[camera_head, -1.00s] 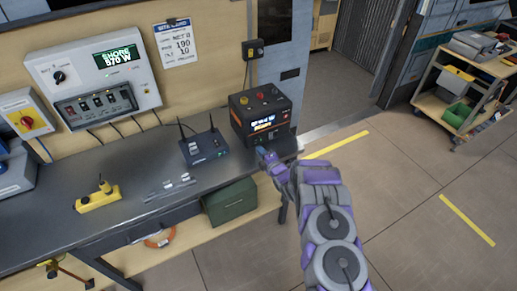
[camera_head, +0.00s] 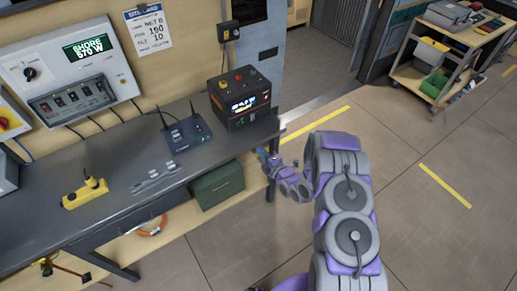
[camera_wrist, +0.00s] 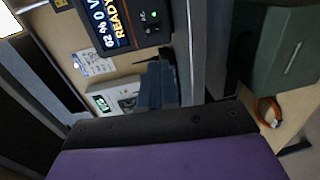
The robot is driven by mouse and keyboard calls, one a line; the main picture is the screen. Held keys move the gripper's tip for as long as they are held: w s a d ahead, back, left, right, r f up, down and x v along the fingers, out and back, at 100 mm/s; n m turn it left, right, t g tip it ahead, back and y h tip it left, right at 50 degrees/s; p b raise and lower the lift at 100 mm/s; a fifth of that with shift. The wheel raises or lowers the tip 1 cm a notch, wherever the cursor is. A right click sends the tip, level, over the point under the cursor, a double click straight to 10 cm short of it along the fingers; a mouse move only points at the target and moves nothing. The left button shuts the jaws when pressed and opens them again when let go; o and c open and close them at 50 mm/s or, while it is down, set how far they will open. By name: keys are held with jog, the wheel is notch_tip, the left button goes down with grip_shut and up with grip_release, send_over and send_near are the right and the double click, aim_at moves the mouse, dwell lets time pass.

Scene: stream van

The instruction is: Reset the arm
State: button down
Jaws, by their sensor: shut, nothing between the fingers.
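My arm, grey and purple, reaches up from the bottom right in the head view. My gripper (camera_head: 264,157) is shut and empty, at the front right edge of the grey bench and apart from the black power box (camera_head: 240,98). The box has red and yellow knobs on top and a lit screen. In the wrist view the box (camera_wrist: 118,24) shows at the top, turned sideways, with "READY" on its screen. A purple and black part of mine fills the bottom of that view.
A green case (camera_head: 217,185) and an orange cable coil (camera_head: 152,228) are below. A wheeled cart (camera_head: 405,76) stands at right. Floor beside my arm is clear.

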dwell(0.6)
jog(key=w+d+r+m+g+h, duration=0.2)
jog(key=d+r+m+h, duration=0.1)
jog(key=d+r, duration=0.15)
jog(key=s+d+r+m+g+h, duration=0.3)
jog(key=s+d+r+m, duration=0.2)
jog(key=r, duration=0.3)
jog(key=s+d+r+m+g+h, duration=0.2)
jog(key=s+d+r+m+h, duration=0.1)
jog(key=s+d+r+m, duration=0.25)
jog(key=s+r+m+g, duration=0.3)
jog(key=s+r, duration=0.2)
jog(key=s, duration=0.8)
jog(key=s+a+r+m+g, duration=0.1)
jog(key=s+r+m, duration=0.3)
jog(key=s, duration=0.9)
jog(key=s+r+m+g, duration=0.4)
jog(key=s+r, duration=0.1)
jog(key=s, duration=0.9)
jog(key=shift+a+r+g, duration=0.3)
jog(key=shift+a, duration=0.05)
